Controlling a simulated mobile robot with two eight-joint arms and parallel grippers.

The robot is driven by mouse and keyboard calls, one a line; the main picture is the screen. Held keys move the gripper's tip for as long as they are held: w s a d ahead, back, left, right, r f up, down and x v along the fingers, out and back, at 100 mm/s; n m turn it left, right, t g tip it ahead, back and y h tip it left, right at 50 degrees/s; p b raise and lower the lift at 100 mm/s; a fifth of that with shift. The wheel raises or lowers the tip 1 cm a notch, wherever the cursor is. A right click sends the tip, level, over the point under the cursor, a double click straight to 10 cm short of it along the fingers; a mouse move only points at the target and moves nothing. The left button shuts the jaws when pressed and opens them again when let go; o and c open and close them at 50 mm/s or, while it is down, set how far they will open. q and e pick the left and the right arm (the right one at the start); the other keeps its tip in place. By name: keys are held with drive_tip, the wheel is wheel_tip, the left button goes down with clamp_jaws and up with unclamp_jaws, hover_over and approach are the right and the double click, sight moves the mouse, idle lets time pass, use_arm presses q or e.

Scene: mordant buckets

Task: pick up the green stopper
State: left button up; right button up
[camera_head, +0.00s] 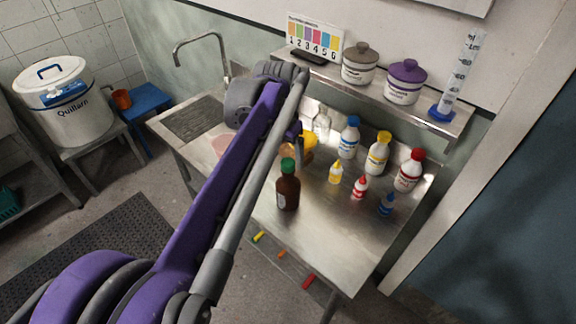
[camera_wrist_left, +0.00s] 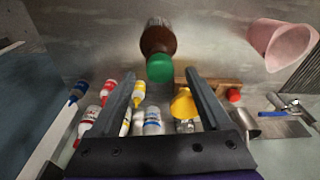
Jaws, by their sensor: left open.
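The green stopper (camera_head: 288,164) sits on top of a brown bottle (camera_head: 288,190) standing on the steel bench. In the left wrist view the green stopper (camera_wrist_left: 160,69) shows just beyond and between the fingertips, with the brown bottle (camera_wrist_left: 158,38) behind it. My left gripper (camera_wrist_left: 160,75) is open, with nothing between its fingers. In the head view my arm hides most of the left gripper (camera_head: 300,148), which is near the bottle, above and behind it. My right gripper is not in view.
A blue-capped bottle (camera_head: 349,138), a yellow-capped bottle (camera_head: 377,154), a red-capped bottle (camera_head: 409,171) and small dropper bottles stand to the right. A yellow item (camera_head: 309,140) is close behind the gripper. A pink beaker (camera_wrist_left: 281,43) stands on the bottle's other side. The bench front is clear.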

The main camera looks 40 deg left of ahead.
use_arm(q)
wheel_tip(320, 180, down, 2)
drive_tip(key=shift+w+f, duration=0.1)
drive_tip(key=shift+w, duration=0.05)
clamp_jaws()
idle(0.4)
